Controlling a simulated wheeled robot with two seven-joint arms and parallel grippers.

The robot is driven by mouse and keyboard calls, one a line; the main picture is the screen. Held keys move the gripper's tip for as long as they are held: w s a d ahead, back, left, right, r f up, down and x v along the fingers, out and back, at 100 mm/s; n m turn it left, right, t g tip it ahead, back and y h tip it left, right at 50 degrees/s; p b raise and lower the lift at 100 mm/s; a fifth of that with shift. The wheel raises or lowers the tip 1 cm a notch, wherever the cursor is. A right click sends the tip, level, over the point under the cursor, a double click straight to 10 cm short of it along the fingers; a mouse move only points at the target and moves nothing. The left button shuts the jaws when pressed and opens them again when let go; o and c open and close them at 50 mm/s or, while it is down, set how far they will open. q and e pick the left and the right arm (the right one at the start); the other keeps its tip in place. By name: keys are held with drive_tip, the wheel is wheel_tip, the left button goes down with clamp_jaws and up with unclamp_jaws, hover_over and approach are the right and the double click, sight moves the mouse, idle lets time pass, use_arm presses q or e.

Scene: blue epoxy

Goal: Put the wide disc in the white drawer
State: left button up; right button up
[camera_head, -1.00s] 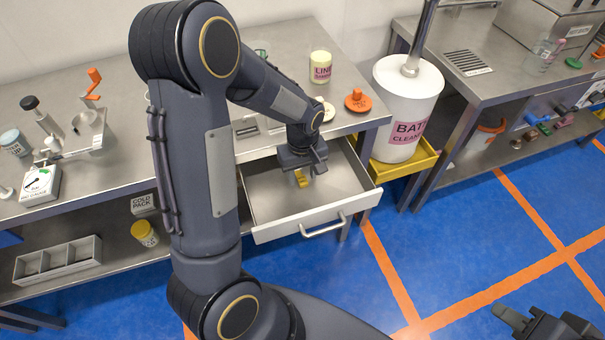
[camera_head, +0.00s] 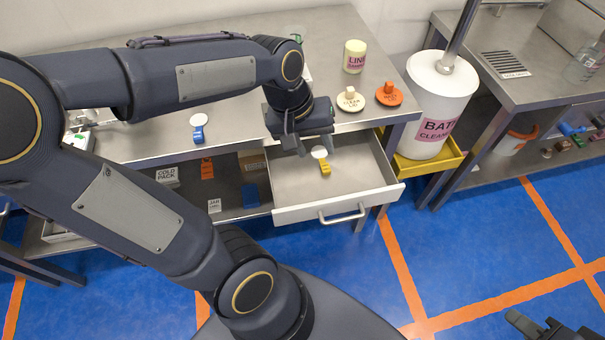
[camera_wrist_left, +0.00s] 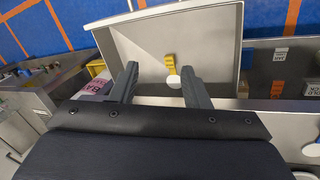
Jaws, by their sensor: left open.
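The white drawer (camera_head: 355,205) is pulled open under the bench. A white disc (camera_head: 319,152) with a yellow handle (camera_head: 325,168) lies inside it; both also show in the left wrist view, disc (camera_wrist_left: 174,81) and handle (camera_wrist_left: 170,63). A similar white disc with a blue handle (camera_head: 198,128) lies near the bench's front edge. I cannot tell by size which is wider. My right gripper (camera_head: 548,328) is partly visible at the bottom right, fingers apart.
A white lid (camera_head: 350,99), an orange lid (camera_head: 389,94) and a pale yellow container (camera_head: 354,57) stand on the bench above the drawer. A white drum (camera_head: 438,108) in a yellow tray stands right of the drawer. The floor in front is free.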

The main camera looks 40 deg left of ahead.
use_arm(q)
drive_tip(key=s+d+r+m+t+h, duration=0.1)
drive_tip(key=s+d+m+t, duration=0.2)
drive_tip(key=s, duration=0.6)
drive_tip(key=shift+s+d+m, duration=0.25)
drive_tip(key=shift+d+m, duration=0.1)
drive_tip(key=shift+m, duration=0.55)
drive_tip(key=shift+r, duration=0.2)
drive_tip(key=shift+r+p, duration=0.75)
drive_tip(key=shift+p, duration=0.1)
